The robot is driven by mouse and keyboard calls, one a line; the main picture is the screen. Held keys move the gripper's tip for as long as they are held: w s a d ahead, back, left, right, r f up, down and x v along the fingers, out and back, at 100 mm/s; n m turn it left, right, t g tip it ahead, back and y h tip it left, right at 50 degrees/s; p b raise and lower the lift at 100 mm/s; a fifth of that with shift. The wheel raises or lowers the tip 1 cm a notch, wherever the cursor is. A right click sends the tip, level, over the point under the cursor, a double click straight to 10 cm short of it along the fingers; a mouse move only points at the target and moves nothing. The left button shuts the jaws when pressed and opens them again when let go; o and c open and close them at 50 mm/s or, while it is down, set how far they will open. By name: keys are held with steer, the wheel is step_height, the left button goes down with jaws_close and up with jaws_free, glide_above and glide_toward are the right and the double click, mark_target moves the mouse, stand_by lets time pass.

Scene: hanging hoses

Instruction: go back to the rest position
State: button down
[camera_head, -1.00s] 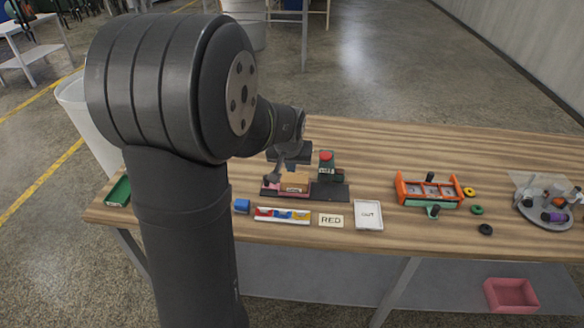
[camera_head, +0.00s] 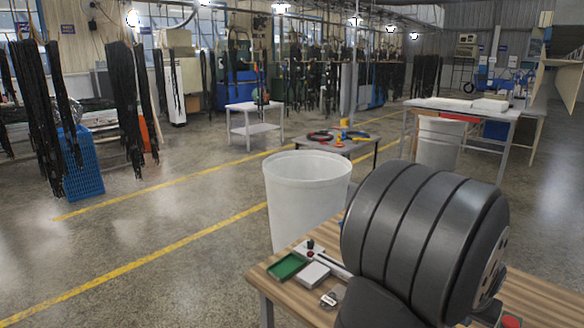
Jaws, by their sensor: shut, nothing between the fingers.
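My gripper is not visible in the head view; a large dark ribbed joint of my arm fills the lower right and hides much of the table behind it. The wooden table (camera_head: 268,290) shows only at its left end and a strip at the lower right. On its left end lie a green tray (camera_head: 287,266), a white box (camera_head: 312,274) and a small white-and-dark item (camera_head: 330,299). A red round top (camera_head: 511,321) shows at the bottom right edge.
A white bin (camera_head: 300,200) stands just behind the table's left end. Farther back are a white side table (camera_head: 254,107), a low table with coiled hoses (camera_head: 335,140) and a workbench (camera_head: 465,108). Black hoses (camera_head: 125,90) hang at the left. Open floor lies left.

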steer(key=x, duration=1.1)
steer(key=shift+w+d+r, duration=0.2)
steer(key=shift+w+d, duration=0.1)
